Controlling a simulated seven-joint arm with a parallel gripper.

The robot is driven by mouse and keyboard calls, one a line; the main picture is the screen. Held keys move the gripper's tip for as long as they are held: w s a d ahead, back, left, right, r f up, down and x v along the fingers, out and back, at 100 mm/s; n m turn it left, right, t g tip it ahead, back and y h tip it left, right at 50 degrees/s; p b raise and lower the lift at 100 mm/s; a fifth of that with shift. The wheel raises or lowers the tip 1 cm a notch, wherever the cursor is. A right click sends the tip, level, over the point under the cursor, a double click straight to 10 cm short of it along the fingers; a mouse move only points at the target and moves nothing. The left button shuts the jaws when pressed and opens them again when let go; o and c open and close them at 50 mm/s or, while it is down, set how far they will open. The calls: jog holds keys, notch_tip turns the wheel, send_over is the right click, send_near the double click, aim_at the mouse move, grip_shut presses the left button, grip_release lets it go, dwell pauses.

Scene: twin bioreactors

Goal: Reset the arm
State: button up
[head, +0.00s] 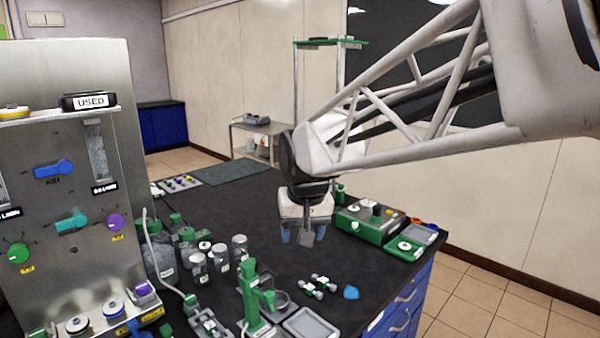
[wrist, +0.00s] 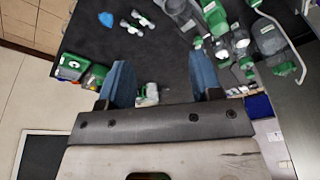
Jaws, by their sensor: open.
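My gripper (head: 306,236) hangs from my white lattice arm above the dark bench top (head: 225,215) in the head view, pointing down. In the wrist view my gripper (wrist: 163,82) shows two blue fingers set well apart with nothing between them. The fingers are clear of the objects around them as far as I can see. The green and grey instrument (head: 370,222) stands to the right of the gripper in the head view.
A steel panel (head: 75,190) with knobs stands at the left. Bare bench lies behind the jars.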

jog(key=s+d+r+m+t, duration=0.1)
jog(key=s+d+t, duration=0.1)
jog(key=s+d, duration=0.85)
jog(key=s+d+r+m+t, duration=0.1)
jog(key=s+d, duration=0.6)
jog(key=s, duration=0.7)
notch_tip(320, 180, down, 9)
jog(key=w+g+h, duration=0.1)
jog(key=g, duration=0.2)
jog(key=shift+d, duration=0.3)
